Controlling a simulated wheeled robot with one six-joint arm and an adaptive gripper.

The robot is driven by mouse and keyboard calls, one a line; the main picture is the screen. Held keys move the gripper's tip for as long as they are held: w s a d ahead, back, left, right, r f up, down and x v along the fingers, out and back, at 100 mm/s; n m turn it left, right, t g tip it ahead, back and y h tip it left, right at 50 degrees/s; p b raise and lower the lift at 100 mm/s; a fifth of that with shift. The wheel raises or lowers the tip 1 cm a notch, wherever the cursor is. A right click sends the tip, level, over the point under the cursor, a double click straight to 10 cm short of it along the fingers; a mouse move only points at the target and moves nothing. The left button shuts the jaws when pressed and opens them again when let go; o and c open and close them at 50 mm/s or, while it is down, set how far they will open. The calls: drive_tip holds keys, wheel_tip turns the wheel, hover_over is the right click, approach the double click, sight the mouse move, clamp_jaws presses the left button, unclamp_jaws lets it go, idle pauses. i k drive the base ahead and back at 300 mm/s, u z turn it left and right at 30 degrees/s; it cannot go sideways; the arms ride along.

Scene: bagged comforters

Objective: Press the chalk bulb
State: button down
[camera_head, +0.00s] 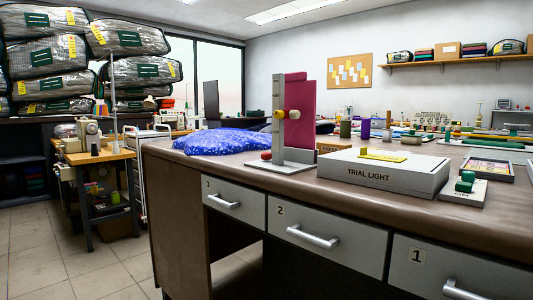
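A stand with a grey upright (279,120) and a flat grey base (283,167) is on the brown worktop (230,158), near its front edge. A small red bulb-like part (266,156) sits at the left of the base; it looks like the chalk bulb, though it is small here. A maroon panel (298,100) stands upright just behind the stand. My gripper is not in view.
A blue patterned cloth (222,141) lies left of the stand. A "TRIAL LIGHT" box (384,173) and a green switch (465,182) are to its right. Drawers (325,236) with protruding handles front the worktop. Floor (60,240) at left is clear.

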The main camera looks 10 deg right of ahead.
sight(265, 155)
drive_tip(key=u, duration=0.5)
drive_tip(key=k, duration=1.25)
drive_tip(key=u, duration=1.05)
drive_tip(key=i, duration=1.5)
drive_tip(key=z, duration=0.5)
drive_tip(key=i, duration=0.95)
drive_tip(key=z, duration=1.3)
drive_tip(key=i, duration=0.4)
drive_tip(key=z, duration=0.4)
